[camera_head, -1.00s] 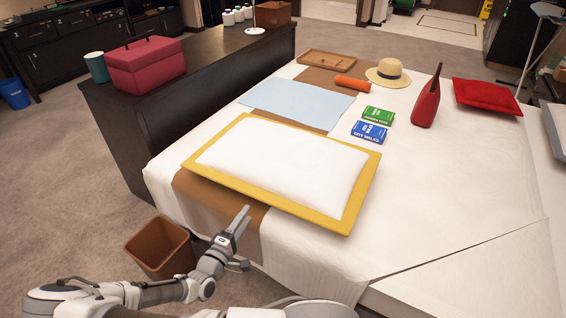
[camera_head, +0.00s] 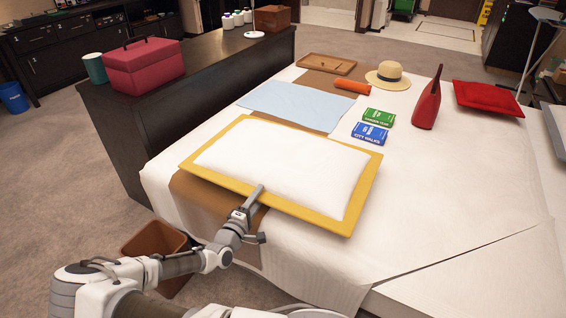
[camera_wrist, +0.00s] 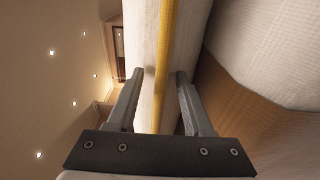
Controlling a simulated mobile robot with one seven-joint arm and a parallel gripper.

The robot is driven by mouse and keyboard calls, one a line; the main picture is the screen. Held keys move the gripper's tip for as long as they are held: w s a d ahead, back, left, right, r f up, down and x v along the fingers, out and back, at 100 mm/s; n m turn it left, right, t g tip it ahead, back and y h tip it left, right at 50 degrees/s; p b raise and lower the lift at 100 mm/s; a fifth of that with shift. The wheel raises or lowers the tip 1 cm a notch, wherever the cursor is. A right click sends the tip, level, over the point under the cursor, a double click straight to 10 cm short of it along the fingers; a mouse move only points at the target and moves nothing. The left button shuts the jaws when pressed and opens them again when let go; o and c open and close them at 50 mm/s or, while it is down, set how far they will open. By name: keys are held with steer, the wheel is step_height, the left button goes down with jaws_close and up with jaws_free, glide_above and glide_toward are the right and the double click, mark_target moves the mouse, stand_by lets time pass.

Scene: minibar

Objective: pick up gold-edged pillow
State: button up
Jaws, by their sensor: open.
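The gold-edged pillow (camera_head: 281,160) is white with a wide yellow border and lies flat near the bed's front edge. My gripper (camera_head: 259,189) is at the pillow's near edge, left of its middle. In the wrist view my open gripper (camera_wrist: 158,75) has one finger on each side of the pillow's yellow edge (camera_wrist: 166,50). Gaps show between the fingers and the edge, but I cannot tell whether either finger touches it. In the head view the lower finger is hard to make out.
A brown bin (camera_head: 157,240) stands below, partly behind my arm.

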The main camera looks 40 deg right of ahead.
jaws_close()
steer(key=shift+r, duration=0.15)
stand_by(1.1)
